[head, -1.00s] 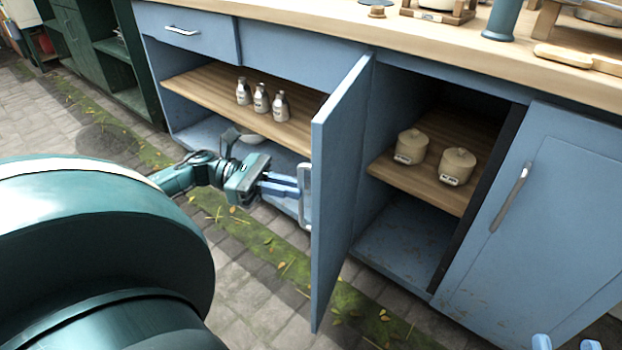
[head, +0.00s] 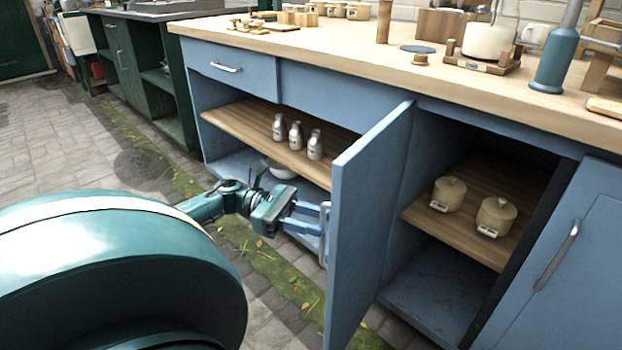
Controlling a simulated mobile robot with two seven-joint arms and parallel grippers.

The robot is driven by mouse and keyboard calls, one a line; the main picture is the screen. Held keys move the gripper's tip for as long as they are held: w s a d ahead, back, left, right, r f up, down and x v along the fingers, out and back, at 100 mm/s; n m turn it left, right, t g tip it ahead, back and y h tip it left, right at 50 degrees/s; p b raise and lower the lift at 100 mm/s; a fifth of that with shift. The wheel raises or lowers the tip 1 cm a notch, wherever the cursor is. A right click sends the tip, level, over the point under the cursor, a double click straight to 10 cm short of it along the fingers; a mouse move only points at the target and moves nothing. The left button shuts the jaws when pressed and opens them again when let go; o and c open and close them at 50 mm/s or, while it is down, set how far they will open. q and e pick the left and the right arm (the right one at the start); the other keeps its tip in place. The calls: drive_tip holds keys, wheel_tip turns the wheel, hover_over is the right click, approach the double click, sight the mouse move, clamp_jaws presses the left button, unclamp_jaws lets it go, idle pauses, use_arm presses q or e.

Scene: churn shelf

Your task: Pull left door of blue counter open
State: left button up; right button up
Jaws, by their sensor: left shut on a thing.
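The blue counter (head: 305,102) has its left door (head: 366,215) swung wide open, standing out from the front and seen nearly edge-on. The door's handle (head: 325,236) is on its left face. My left gripper (head: 312,220) reaches in from the left and is shut on this handle. Behind the door, the compartment shows a wooden shelf with two lidded beige jars (head: 447,193). The right door (head: 562,270) is closed, with a metal handle. My right gripper is not in view.
An open bay (head: 230,112) on the left holds several small bottles (head: 297,137) and a white bowl (head: 283,171). A kettle (head: 488,41) and a blue bottle (head: 556,60) stand on the wooden countertop (head: 330,62). The paved floor (head: 60,140) at left is clear.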

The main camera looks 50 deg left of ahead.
use_arm(q)
drive_tip(key=shift+o, duration=0.6)
drive_tip(key=shift+w+a+r, duration=0.1)
drive_tip(key=shift+w+r, duration=0.1)
drive_tip(key=shift+s+f, duration=0.15)
drive_tip(key=p+v, duration=0.1)
drive_tip(key=v, duration=1.2)
drive_tip(key=shift+s, duration=0.1)
